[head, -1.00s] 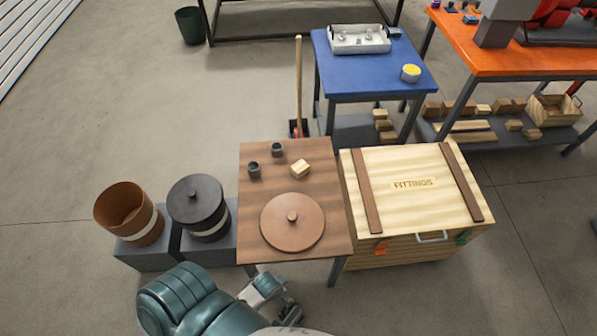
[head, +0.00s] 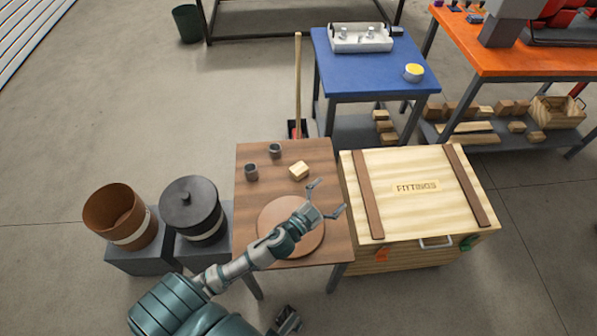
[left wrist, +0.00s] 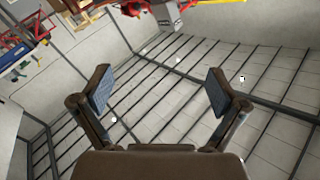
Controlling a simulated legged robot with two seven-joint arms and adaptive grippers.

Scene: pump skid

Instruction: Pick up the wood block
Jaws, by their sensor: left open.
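The wood block (head: 299,171) is a small pale cube-like piece on the brown wooden table (head: 318,154), near its back right. My left gripper (head: 328,196) is open and empty above the table, to the right of and nearer than the block, apart from it. The left wrist view shows its two fingers (left wrist: 157,92) spread with nothing between them; that view faces the wall and ceiling, so the block is not in it.
Two small grey cups (head: 251,171) stand left of the block. A round brown lid (head: 272,215) lies under my left forearm. A fittings crate (head: 410,212) stands close on the right; a copper pot (head: 117,214) and black lidded pot (head: 190,203) stand left.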

